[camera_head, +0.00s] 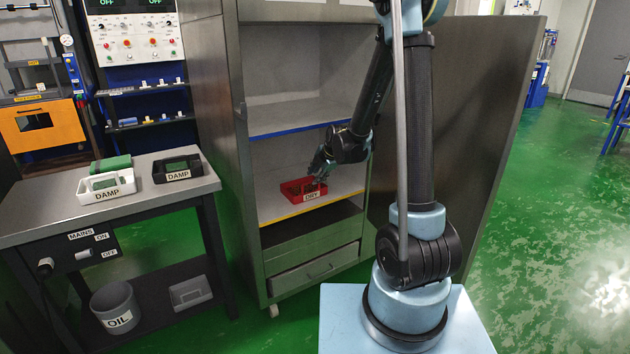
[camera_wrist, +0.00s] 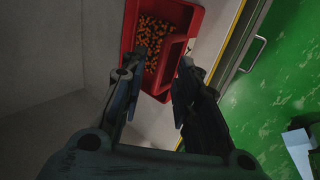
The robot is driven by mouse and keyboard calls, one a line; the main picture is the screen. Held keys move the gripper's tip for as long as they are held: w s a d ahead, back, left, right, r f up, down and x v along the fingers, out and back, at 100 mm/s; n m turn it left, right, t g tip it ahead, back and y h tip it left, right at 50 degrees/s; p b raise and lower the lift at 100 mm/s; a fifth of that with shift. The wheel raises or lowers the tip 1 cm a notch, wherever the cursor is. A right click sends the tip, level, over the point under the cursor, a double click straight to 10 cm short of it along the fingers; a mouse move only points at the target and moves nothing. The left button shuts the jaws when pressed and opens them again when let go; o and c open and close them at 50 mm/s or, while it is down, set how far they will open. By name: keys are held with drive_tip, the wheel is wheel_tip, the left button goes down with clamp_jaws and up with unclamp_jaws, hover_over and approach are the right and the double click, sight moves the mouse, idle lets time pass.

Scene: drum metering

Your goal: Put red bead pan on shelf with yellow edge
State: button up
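The red bead pan (camera_head: 294,190) sits on the shelf with the yellow edge (camera_head: 340,198), inside the open metal cabinet. It has a DRY label on its front. In the wrist view the pan (camera_wrist: 127,38) holds small orange and dark beads and has a raised red handle (camera_wrist: 174,55). My gripper (camera_head: 319,172) is just above the right side of the pan in the head view. In the wrist view its fingers (camera_wrist: 158,85) are apart, with the end of the pan showing between and beyond them. I cannot tell whether they touch the pan.
A blue-edged shelf (camera_head: 290,128) is above the pan, and a drawer (camera_head: 315,270) is below. The open cabinet door (camera_head: 490,130) stands right of my arm. A bench (camera_head: 150,200) at left holds a white DAMP pan (camera_head: 107,186) and a black DAMP pan (camera_head: 177,168).

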drive_tip(key=shift+v, duration=4.05)
drive_tip(key=s+d+r+m+g+h, duration=0.1)
drive_tip(key=s+d+r+m, duration=0.1)
drive_tip(key=s+d+m, duration=0.5)
drive_tip(key=s+d+r+m+g+h, duration=0.1)
drive_tip(key=s+d+m, duration=0.4)
drive_tip(key=s, duration=0.4)
drive_tip(key=s+d+f+m, duration=0.1)
drive_tip(key=s+d+m, duration=0.1)
drive_tip(key=s+m, duration=0.2)
drive_tip(key=s+d+f+m+g+h, duration=0.1)
drive_tip(key=s+d+m, duration=0.2)
drive_tip(key=s, duration=0.5)
drive_tip(key=s+d+f+m+h, duration=0.1)
drive_tip(key=s+d+f+m, duration=0.1)
drive_tip(key=s+m, duration=0.3)
drive_tip(key=shift+s+d+m+g, duration=0.3)
drive_tip(key=shift+s+d+g, duration=0.15)
drive_tip(key=shift+s, duration=0.2)
drive_tip(key=shift+w+f, duration=0.1)
drive_tip(key=shift+f, duration=0.05)
drive_tip(key=shift+w+f, duration=0.15)
drive_tip(key=shift+w, duration=0.2)
